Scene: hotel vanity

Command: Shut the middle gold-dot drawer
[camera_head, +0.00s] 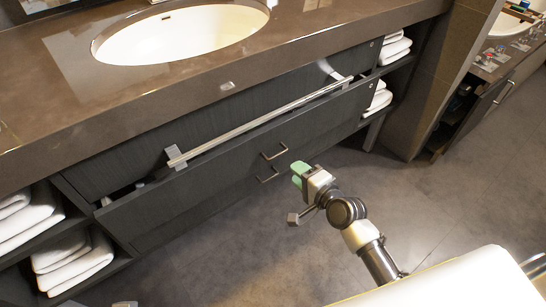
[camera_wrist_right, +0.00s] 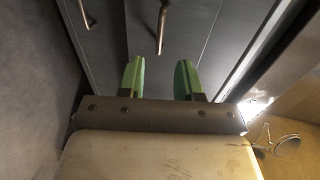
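A wide dark drawer front (camera_head: 215,165) under the sink stands out from the vanity, with a dark gap along its top edge. No gold dot can be made out. A small bar handle (camera_head: 274,152) is on or near its lower middle, and a second handle (camera_head: 267,175) is just below. My right gripper (camera_head: 298,175) is just right of these handles, with green fingertips. In the right wrist view the fingers (camera_wrist_right: 160,80) are apart with nothing between them, and a handle (camera_wrist_right: 162,28) lies beyond them.
A long silver bar (camera_head: 260,120) runs along the front above the drawer. Shelves with white towels (camera_head: 75,262) flank the drawers. A brown counter (camera_head: 60,110) with an oval sink (camera_head: 180,35) is above. The grey floor (camera_head: 225,260) in front is clear.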

